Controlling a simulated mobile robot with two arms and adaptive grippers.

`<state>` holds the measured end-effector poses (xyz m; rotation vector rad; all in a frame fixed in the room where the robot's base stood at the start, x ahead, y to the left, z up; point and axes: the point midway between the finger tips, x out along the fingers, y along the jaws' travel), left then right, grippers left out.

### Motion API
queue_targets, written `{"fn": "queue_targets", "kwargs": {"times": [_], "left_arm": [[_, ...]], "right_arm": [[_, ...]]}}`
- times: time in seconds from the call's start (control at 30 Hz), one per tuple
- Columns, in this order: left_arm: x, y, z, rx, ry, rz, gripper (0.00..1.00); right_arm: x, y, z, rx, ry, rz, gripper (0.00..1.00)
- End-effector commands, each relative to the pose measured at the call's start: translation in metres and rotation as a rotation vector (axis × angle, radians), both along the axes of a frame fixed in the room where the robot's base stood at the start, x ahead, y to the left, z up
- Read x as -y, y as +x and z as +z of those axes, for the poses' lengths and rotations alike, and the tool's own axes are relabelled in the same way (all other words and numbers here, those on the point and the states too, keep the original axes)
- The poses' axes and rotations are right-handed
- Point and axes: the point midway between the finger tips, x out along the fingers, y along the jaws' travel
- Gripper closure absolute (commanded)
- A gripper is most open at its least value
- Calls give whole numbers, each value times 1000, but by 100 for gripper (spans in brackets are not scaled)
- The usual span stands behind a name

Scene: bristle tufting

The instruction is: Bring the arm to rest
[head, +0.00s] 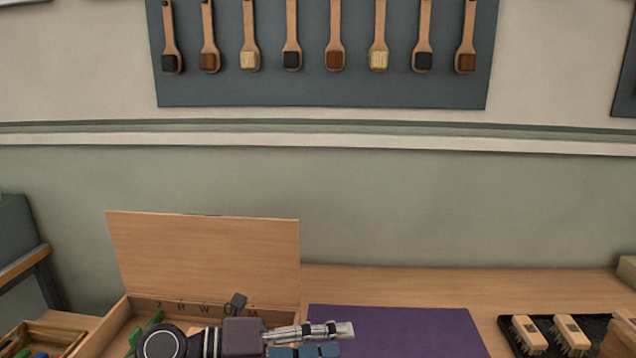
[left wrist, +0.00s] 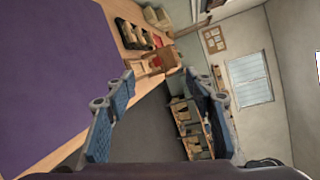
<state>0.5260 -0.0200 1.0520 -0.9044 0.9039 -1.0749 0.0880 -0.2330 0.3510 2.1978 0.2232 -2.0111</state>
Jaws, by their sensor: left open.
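My left arm comes in low at the left of the head view, in front of the open wooden box. My left gripper (head: 322,340) is at the bottom edge of that view, beside the left end of the purple mat (head: 400,330), and is partly cut off. In the left wrist view its two blue-padded fingers (left wrist: 165,100) stand wide apart with nothing between them. The purple mat also shows in that view (left wrist: 55,80), bare where seen. My right arm is not in view.
The wooden box (head: 205,260) has its lid raised at the back left. A black tray (head: 505,323) with wooden brushes lies at the right. Brushes hang on a dark wall panel (head: 320,92). A shelf (left wrist: 185,125) stands beyond in the left wrist view.

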Motion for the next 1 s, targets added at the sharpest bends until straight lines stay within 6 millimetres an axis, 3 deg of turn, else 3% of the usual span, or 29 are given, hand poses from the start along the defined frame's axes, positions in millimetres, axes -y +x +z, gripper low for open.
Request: {"fn": "queue_targets", "kwargs": {"times": [0.07, 0.2, 0.3, 0.4, 0.47, 0.57, 0.67, 0.8, 0.9, 1.0], "left_arm": [[8, 0, 34, -36, -215, 78, 50], [-16, 17, 82, -133, -555, 274, 50], [-52, 34, 93, -238, -764, 447, 50], [-98, 49, 82, -369, -939, 645, 50], [-127, 55, 64, -458, -1024, 773, 50], [-172, 55, 18, -628, -1130, 997, 50], [-209, 39, -42, -820, -1190, 1228, 50], [-240, -12, -132, -1104, -1185, 1536, 50], [-246, -60, -184, -1297, -1129, 1719, 50], [-246, -107, -220, -1457, -1054, 1855, 50]], "right_arm": [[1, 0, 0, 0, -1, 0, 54], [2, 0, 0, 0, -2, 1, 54], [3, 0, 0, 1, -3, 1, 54], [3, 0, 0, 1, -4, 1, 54], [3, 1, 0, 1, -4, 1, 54], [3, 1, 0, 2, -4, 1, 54], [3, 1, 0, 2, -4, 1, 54], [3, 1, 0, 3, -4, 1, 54], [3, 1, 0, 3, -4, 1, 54], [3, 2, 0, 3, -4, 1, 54]]}}
